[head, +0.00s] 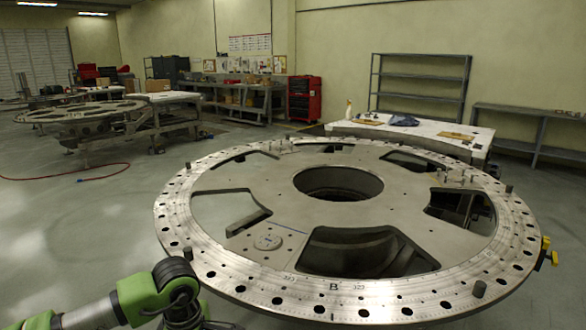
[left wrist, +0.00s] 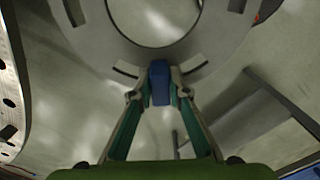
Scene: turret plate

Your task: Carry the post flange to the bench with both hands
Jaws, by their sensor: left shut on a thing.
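The post flange (left wrist: 205,45), a grey round plate with a large central hole and short slots, fills the top of the left wrist view. A blue block (left wrist: 160,92) sits at its near edge. My left gripper (left wrist: 160,70) is shut on this block, one finger on each side. In the head view my green left arm comes in at the bottom left, beside the big plate; its fingers and the flange are hidden or out of frame there. My right gripper is in neither view. A pale-topped bench (head: 345,129) stands behind the big plate.
The large turret plate (head: 300,225), a ring with many holes and windows, fills the front. Its holed rim (left wrist: 12,85) passes close at the left of the wrist view.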

